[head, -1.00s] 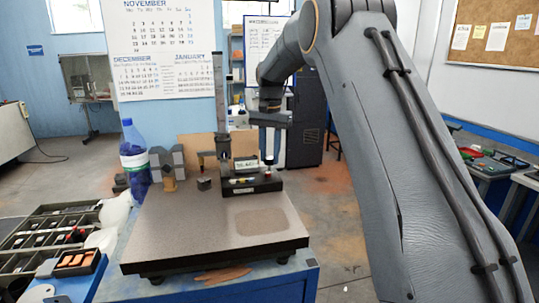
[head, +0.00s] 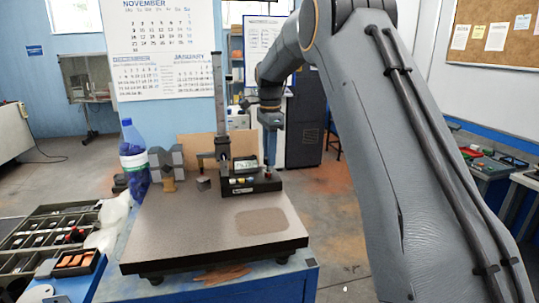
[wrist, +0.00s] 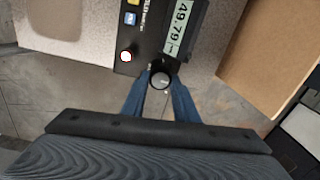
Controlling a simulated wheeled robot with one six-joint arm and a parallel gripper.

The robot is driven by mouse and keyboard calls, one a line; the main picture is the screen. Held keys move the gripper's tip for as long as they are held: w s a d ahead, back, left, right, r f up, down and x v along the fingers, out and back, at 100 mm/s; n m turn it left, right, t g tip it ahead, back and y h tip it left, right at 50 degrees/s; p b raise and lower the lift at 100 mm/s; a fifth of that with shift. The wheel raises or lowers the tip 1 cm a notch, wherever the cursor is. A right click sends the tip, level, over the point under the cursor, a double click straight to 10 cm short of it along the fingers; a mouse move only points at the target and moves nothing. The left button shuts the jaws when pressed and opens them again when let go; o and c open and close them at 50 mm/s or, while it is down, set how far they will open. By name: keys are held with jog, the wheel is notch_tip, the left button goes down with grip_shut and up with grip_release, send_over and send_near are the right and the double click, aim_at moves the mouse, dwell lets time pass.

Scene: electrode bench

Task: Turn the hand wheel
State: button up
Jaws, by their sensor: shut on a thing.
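The hand wheel (wrist: 161,79) is a small round dark knob with a pale rim, at the edge of the height gauge's black base in the wrist view. My gripper (wrist: 160,92) has its two blue fingers on either side of the wheel and is shut on it. In the head view my gripper (head: 269,160) reaches down at the right end of the height gauge (head: 218,100), and the wheel is hard to make out there. The gauge's display (wrist: 178,28) reads about 49.79.
A parts tray (head: 50,225) lies farther left. A brown board (head: 200,147) stands behind.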

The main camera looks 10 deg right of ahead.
jog(key=shift+r+m, duration=0.1)
jog(key=shift+m, duration=0.4)
jog(key=shift+w, duration=0.1)
jog(key=o, duration=1.1)
jog(key=shift+c, duration=0.2)
jog(key=shift+r+b, duration=1.35)
jog(key=shift+r, duration=2.5)
